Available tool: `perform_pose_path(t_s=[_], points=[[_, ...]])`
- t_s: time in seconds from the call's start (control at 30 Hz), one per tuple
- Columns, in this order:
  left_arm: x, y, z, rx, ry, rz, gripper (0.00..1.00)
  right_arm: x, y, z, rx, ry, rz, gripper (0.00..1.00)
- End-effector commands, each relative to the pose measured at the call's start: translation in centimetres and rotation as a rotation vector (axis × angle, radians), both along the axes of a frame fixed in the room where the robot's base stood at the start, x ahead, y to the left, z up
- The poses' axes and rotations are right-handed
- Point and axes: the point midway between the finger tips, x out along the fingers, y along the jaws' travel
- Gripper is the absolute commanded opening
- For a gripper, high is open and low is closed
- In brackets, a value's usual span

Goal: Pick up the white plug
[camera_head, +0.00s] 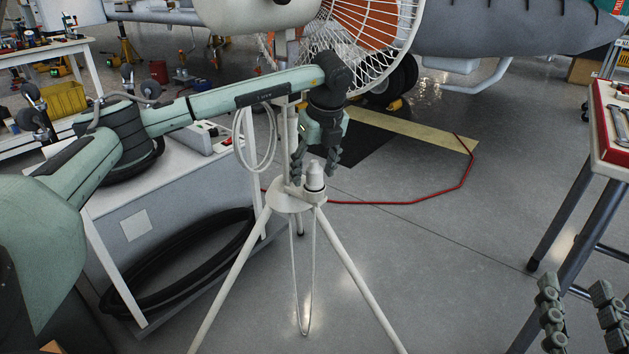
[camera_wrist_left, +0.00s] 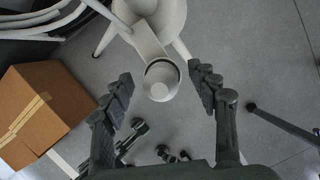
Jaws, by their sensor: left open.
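The white plug (camera_head: 315,174) stands upright on a small mount at the top of the white tripod stand (camera_head: 289,204). In the left wrist view the plug (camera_wrist_left: 160,82) shows as a round white end with a dark band. My left gripper (camera_head: 315,172) points down over the plug. Its fingers are spread, one on each side. In the left wrist view the plug lies between the left gripper's fingertips (camera_wrist_left: 160,80), with gaps showing on both sides. My right gripper (camera_head: 574,284) is at the lower right corner, fingers apart with nothing between them, far from the plug.
A white caged fan (camera_head: 370,35) rises behind the stand. A white workbench (camera_head: 140,225) with black hoses is on the left. A red-topped table (camera_head: 600,140) stands at the right. A cardboard box (camera_wrist_left: 40,110) shows in the wrist view. Open floor lies between stand and table.

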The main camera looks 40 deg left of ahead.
Motion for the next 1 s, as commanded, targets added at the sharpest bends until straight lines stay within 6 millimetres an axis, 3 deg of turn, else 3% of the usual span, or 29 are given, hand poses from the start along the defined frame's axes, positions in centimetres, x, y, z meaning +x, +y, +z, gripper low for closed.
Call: perform_pose_path(t_s=[0.23, 0.67, 0.87, 1.0], points=[[0.0, 0.0, -0.1, -0.001, 0.0, -0.001, 0.57, 0.0, 0.0, 0.1, 0.002, -0.004, 0.001, 0.4], [0.0, 0.0, -0.1, -0.001, 0.0, -0.002, 0.04, 0.0, 0.0, 0.1, 0.002, -0.003, 0.001, 0.4], [0.0, -0.1, 0.0, -0.002, -0.001, -0.002, 0.04, 0.0, 0.0, 0.1, 0.001, -0.002, 0.001, 0.4], [0.1, -0.1, 1.1, -0.003, -0.003, -0.002, 0.04, 0.1, 0.0, 0.0, -0.004, 0.009, 0.0, 0.4]])
